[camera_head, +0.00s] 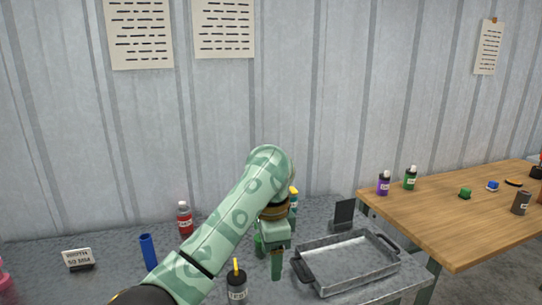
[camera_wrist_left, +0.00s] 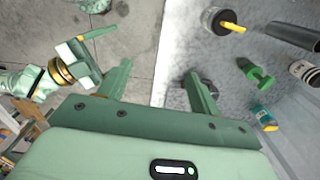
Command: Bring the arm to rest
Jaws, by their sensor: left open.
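My left arm (camera_head: 235,210) reaches in from the lower left over the grey workbench. Its left gripper (camera_head: 277,268) points down, just left of a grey metal tray. In the left wrist view the two green fingers of this gripper (camera_wrist_left: 158,78) stand wide apart with nothing between them. Below them show the bench's pale edge and the floor. My other gripper (camera_wrist_left: 98,45) shows at the upper left of the wrist view, over the floor; I cannot tell whether its fingers are open. It is not in the head view.
The handled tray (camera_head: 310,278) sits right of the left gripper. Close by are a dark pot with a yellow item (camera_head: 236,285), a blue cylinder (camera_head: 148,252), a red bottle (camera_head: 184,218) and a small sign (camera_head: 78,258). A wooden table (camera_head: 450,225) stands at the right.

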